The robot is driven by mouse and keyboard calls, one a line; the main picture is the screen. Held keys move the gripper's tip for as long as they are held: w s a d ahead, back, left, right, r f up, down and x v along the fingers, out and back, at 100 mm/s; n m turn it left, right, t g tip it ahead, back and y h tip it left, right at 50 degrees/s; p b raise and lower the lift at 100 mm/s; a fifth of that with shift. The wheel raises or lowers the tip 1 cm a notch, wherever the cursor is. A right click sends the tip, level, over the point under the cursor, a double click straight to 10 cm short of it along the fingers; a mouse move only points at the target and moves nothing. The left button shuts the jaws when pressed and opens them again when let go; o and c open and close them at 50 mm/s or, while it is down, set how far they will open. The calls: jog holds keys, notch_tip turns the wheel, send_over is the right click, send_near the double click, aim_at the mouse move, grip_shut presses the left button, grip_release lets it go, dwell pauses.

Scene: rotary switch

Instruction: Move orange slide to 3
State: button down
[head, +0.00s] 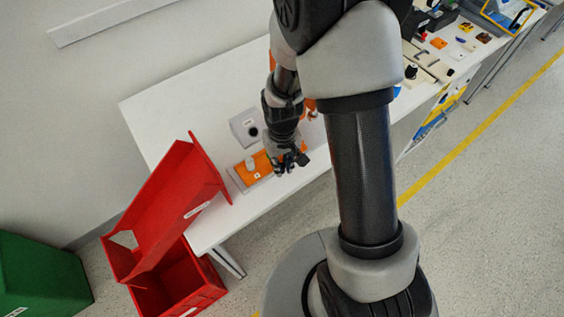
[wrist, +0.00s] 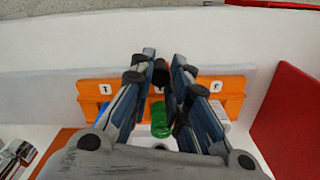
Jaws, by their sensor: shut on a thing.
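The orange slide panel (head: 262,166) lies on a light grey base at the near left end of the white table. In the wrist view its orange face (wrist: 90,104) spans the middle and carries small white labels; the left one seems to read 1 and the right one 2. My gripper (head: 290,162) is over the panel's right end. In the wrist view its fingertips (wrist: 163,64) are closed around a black knob (wrist: 160,74) at the panel's far edge. A green cylinder (wrist: 161,120) shows between the fingers. The fingers hide part of the panel.
A white knob (head: 250,162) stands on the panel's left part. A grey plate with a black round part (head: 246,127) lies behind. A red bin (head: 170,205) stands at the table's left end; its red wall (wrist: 290,120) is at right in the wrist view. Other items crowd the far right.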

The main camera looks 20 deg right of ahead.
dwell(0.4)
jog(key=d, duration=0.2)
jog(key=w+d, duration=0.1)
jog(key=d, duration=0.1)
jog(key=shift+w+d, duration=0.2)
jog(key=shift+d, duration=0.05)
jog(key=c, duration=1.5)
grip_release()
notch_tip(320, 180, up, 12)
jog(key=shift+a+r, duration=0.1)
jog(key=shift+c, duration=0.4)
